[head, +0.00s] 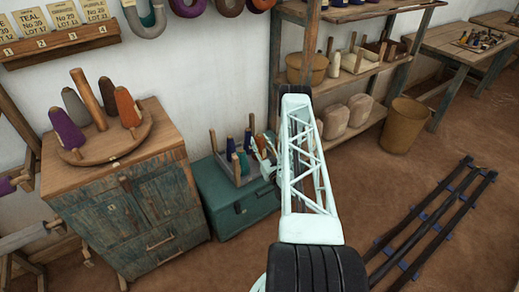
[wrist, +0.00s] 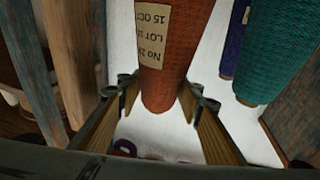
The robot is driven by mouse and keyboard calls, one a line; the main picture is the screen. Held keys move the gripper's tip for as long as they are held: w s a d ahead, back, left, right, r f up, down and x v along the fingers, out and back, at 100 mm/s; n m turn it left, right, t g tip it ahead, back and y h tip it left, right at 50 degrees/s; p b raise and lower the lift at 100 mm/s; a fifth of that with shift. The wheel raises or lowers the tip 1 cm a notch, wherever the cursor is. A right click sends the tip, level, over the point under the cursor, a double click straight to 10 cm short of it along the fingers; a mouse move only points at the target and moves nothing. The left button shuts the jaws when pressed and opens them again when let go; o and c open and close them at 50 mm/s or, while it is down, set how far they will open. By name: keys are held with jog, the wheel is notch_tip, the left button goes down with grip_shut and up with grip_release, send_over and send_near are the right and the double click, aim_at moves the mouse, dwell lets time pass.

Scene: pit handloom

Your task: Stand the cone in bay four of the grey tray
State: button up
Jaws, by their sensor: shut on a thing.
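My gripper (wrist: 160,98) is shut on a rust-orange cone (wrist: 172,45) with a paper label; its fingers lie on either side of the cone's narrow end. In the head view my gripper (head: 262,165) is at the right side of the grey tray (head: 240,180), partly behind my arm. I cannot make out the held cone there. A teal cone (wrist: 275,55) and a purple cone (wrist: 233,45) stand to the right of the held cone in the wrist view, apart from it. The bay numbers are not readable, and I cannot tell whether the held cone's base touches the tray.
The tray, with upright wooden posts (head: 213,141), sits on a green chest (head: 235,212). A wooden cabinet (head: 130,200) at left carries a round board (head: 105,146) with several cones. Shelves (head: 345,75) stand behind my arm. A bucket (head: 402,126) stands on the floor at right.

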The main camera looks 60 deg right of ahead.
aim_at(260, 147)
jog(key=shift+f, duration=0.25)
jog(key=shift+f+b, duration=0.35)
jog(key=shift+f, duration=1.9)
jog(key=o, duration=0.9)
jog(key=p+v, duration=0.1)
jog(key=v, duration=0.8)
jog(key=shift+r+p+v, duration=0.2)
jog(key=shift+p+v, duration=1.15)
jog(key=shift+p, duration=0.8)
